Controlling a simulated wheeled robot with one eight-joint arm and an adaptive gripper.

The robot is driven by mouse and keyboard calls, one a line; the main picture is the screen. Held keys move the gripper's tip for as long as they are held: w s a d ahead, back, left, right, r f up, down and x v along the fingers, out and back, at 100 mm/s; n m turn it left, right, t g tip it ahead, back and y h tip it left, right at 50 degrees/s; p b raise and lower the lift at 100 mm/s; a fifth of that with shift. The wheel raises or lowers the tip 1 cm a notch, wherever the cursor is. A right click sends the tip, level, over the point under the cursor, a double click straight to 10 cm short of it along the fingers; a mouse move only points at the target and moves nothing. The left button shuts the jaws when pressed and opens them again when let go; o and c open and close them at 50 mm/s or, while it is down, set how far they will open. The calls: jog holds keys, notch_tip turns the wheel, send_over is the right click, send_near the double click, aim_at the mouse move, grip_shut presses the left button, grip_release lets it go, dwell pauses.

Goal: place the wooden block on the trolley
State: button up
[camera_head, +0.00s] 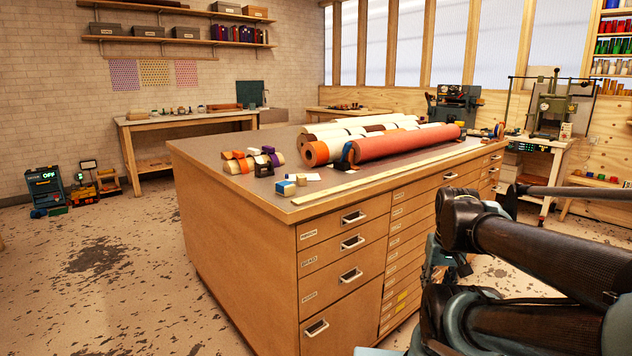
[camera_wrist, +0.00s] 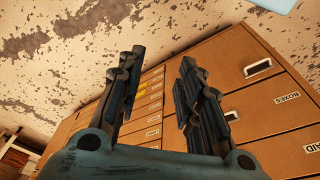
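A small block-like thing (camera_head: 286,187), pale with a blue side, lies near the front corner of the cabinet top; it may be the wooden block, but it is too small to be sure. I cannot make out a trolley for certain in either view. My gripper (camera_wrist: 162,56) shows in the wrist view with its two dark fingers spread apart and nothing between them. It points past the drawer fronts and the floor. In the head view my arm fills the lower right, and its fingers cannot be made out.
The wide drawer cabinet (camera_head: 240,235) fills the middle. Foil rolls (camera_head: 405,143), a long pale ruler (camera_head: 385,178) and small coloured rolls (camera_head: 240,165) lie on it. A teal machine (camera_head: 45,187) stands on the floor at far left. The floor left of the cabinet is mostly clear.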

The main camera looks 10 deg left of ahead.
jog(key=shift+d, duration=0.2)
jog(key=o, duration=0.7)
jog(key=r, duration=0.2)
jog(key=shift+a+r+n, duration=0.25)
jog(key=shift+r+n, duration=0.1)
jog(key=shift+n, duration=0.05)
jog(key=w+a+r+n, duration=0.35)
jog(key=w+r, duration=0.25)
jog(key=r, duration=0.2)
notch_tip(320, 180, up, 26)
jog(key=n+g+y, duration=0.3)
jog(key=n+g, duration=0.1)
jog(key=n, duration=1.5)
send_over(302, 175)
jog(key=w+d, duration=0.2)
jog(key=d, duration=0.3)
jog(key=x, duration=1.6)
jog(key=shift+w+a+f, duration=0.15)
jog(key=shift+w+a, duration=0.15)
jog(key=shift+a, duration=0.05)
